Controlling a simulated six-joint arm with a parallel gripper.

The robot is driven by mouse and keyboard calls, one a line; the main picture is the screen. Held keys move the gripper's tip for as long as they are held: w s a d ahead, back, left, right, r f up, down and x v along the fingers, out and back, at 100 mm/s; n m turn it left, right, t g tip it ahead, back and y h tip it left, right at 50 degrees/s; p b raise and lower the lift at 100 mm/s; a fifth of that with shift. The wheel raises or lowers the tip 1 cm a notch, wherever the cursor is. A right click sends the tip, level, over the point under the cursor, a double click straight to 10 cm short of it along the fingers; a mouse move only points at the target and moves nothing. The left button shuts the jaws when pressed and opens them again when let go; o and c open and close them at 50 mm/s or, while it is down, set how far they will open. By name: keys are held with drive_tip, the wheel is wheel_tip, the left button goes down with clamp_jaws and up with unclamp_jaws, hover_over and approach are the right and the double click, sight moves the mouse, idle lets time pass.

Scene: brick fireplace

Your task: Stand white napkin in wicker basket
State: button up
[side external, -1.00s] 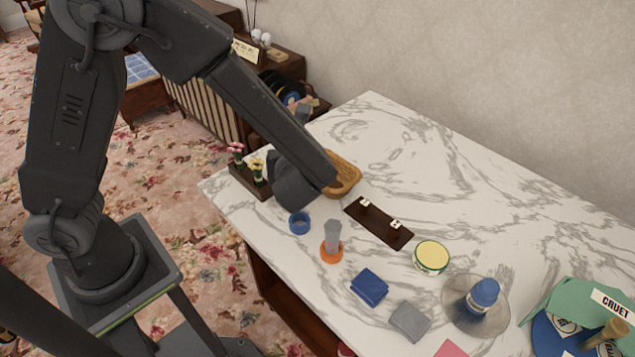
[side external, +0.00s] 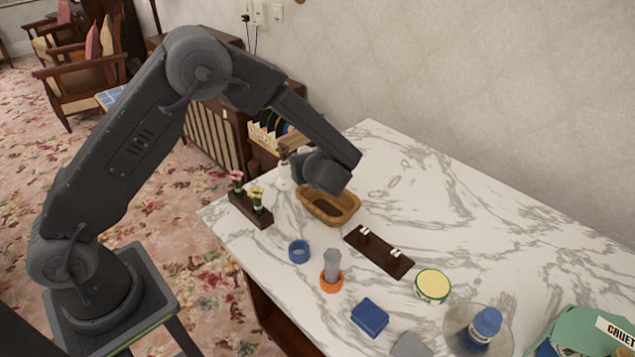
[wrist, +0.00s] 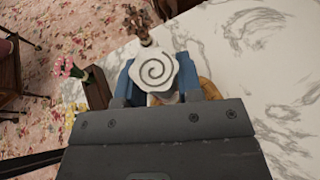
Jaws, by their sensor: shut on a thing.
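The white napkin (wrist: 155,70) is a roll. Its spiral end faces the camera in the wrist view. My gripper (wrist: 156,88) is shut on it, a blue finger on either side. The wicker basket (side external: 345,218) stands on the marble table, oval and open, its inside dark and looking empty where I can see it. In the wrist view, parts of the basket (wrist: 210,90) show behind and beside the napkin. In the side view my wrist is above the basket's back edge and hides the fingers and napkin. I cannot tell the napkin's height over the basket.
A white vase-like thing (side external: 284,181) with brown sprigs stands close behind the basket's left end. A dark flower holder (side external: 250,208) is to the left. A dark rack (side external: 379,252), a blue ring (side external: 299,251) and an orange-based shaker (side external: 331,273) stand in front.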

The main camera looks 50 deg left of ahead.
drive_tip(key=shift+w+d+f, duration=0.25)
drive_tip(key=shift+d+f, duration=0.15)
drive_tip(key=shift+f, duration=0.55)
drive_tip(key=shift+w+d+f, duration=0.25)
drive_tip(key=shift+d+f, duration=0.2)
drive_tip(key=shift+f, duration=0.5)
drive_tip(key=shift+w+d+f, duration=0.25)
drive_tip(key=shift+d+f, duration=0.15)
drive_tip(key=shift+f, duration=0.55)
drive_tip(key=o, duration=0.9)
drive_tip(key=shift+f, duration=0.15)
